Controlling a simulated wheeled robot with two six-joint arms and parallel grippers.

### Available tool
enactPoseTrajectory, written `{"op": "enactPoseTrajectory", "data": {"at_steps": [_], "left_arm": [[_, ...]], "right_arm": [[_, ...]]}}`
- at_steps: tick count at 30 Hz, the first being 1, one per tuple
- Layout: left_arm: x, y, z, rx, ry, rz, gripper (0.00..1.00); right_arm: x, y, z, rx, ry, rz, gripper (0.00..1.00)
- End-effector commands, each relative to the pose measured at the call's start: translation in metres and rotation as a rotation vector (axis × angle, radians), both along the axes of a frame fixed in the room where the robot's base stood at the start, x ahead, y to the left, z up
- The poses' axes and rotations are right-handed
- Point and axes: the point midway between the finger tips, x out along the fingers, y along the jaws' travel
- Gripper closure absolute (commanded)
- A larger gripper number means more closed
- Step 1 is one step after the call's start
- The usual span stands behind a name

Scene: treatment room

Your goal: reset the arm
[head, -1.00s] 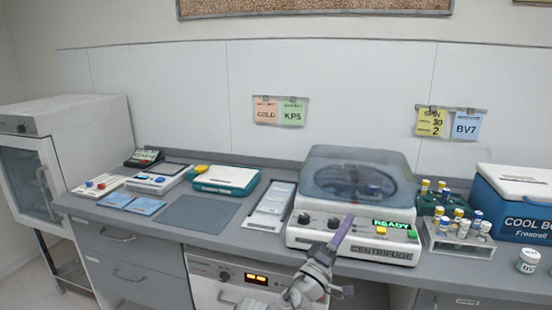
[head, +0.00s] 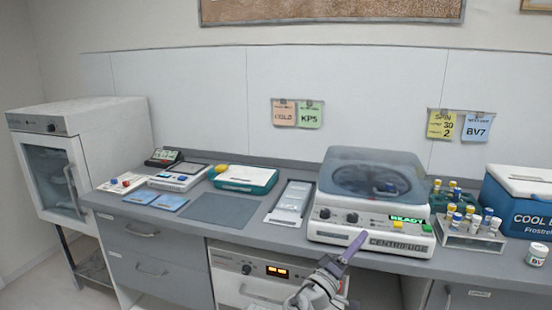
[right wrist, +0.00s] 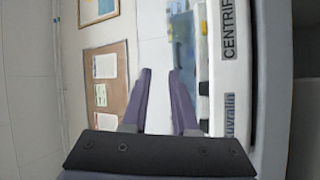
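My right gripper (head: 354,243) is in front of the centrifuge (head: 372,208), at the lower middle of the head view. In the right wrist view its two purple fingers (right wrist: 160,100) stand apart with nothing between them, so it is open and empty. The centrifuge has a closed clear lid and a green READY display (head: 407,219). Part of its front, with the CENTRIFUGE lettering, also shows in the right wrist view (right wrist: 232,95). My left gripper is not in view.
A tube rack (head: 470,236), a blue cool box (head: 518,200) and a white-lidded jar (head: 537,254) stand right of the centrifuge. Left are a tray (head: 289,203), a grey mat (head: 222,210) and a teal device (head: 243,179). Drawers (head: 160,255) and a white appliance (head: 245,271) are below the counter.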

Motion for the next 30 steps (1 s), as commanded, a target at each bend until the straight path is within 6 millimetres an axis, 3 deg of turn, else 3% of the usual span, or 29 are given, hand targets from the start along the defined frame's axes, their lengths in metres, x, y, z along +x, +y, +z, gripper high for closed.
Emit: {"op": "enactPoseTrajectory", "data": {"at_steps": [8,11,16,21,24,30], "left_arm": [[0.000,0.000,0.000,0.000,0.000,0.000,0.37],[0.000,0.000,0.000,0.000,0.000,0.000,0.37],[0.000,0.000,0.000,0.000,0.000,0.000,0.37],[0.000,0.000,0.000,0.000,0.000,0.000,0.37],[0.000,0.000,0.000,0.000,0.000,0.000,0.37],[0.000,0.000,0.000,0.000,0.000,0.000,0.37]], "right_arm": [[-0.010,-0.018,-0.049,0.207,0.108,-0.073,0.73],[-0.017,-0.022,-0.076,0.314,0.174,-0.107,0.73],[-0.040,-0.016,-0.147,0.575,0.368,-0.178,0.73],[-0.077,0.020,-0.220,0.868,0.637,-0.218,0.73],[-0.100,0.048,-0.250,1.009,0.789,-0.219,0.73],[-0.137,0.099,-0.280,1.213,1.030,-0.189,0.73]]}}
